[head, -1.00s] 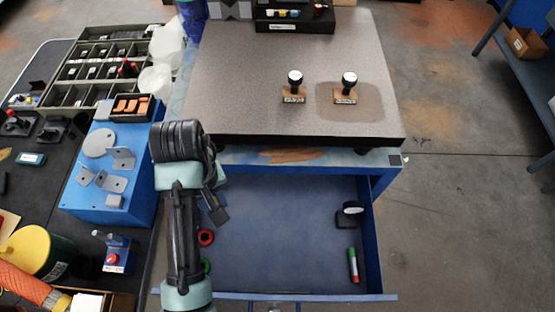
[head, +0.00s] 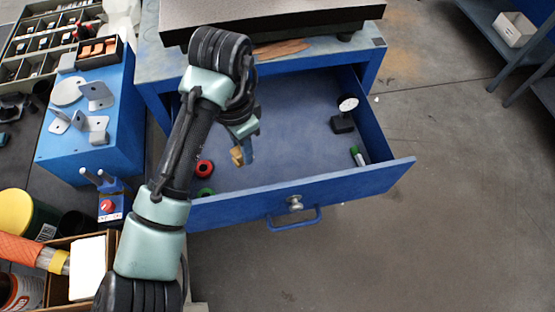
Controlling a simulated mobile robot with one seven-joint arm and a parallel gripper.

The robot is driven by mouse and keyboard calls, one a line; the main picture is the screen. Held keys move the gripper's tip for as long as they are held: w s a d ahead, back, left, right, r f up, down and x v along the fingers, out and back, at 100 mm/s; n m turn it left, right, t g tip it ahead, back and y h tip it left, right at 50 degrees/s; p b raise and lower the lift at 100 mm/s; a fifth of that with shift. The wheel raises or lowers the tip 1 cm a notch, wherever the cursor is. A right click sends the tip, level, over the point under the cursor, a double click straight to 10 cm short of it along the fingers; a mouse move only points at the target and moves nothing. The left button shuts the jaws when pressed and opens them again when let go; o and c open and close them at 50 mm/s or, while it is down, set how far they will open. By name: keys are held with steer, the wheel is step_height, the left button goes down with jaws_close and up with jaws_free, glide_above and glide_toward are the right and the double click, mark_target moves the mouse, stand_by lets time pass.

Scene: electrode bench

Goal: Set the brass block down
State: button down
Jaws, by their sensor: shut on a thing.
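The brass block (head: 237,156) is a small gold-coloured piece at the tip of my gripper (head: 243,149) in the head view. My gripper is shut on it and points down over the left part of the open blue drawer (head: 290,150). The block appears held above the drawer floor; how high I cannot tell. The fingers are small and partly hidden by the wrist.
In the drawer, a red ring (head: 204,168) and a green ring (head: 205,192) lie left, a dial gauge (head: 347,105) and a green marker (head: 357,156) right. The drawer's middle is clear. A blue box (head: 115,140) stands left.

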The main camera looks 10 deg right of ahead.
steer(key=m+b, duration=0.1)
steer(key=w+f+m+b, duration=0.1)
steer(key=m, duration=0.1)
steer(key=m+b, duration=0.1)
steer(key=shift+w+d+f, duration=0.2)
steer(key=shift+w+f, duration=0.1)
steer(key=shift+m, duration=0.6)
step_height(320, 180, down, 10)
steer(key=shift+r+b, duration=0.15)
steer(key=shift+b, duration=0.4)
steer(key=c, duration=0.6)
jaws_free()
steer(key=shift+c, duration=0.2)
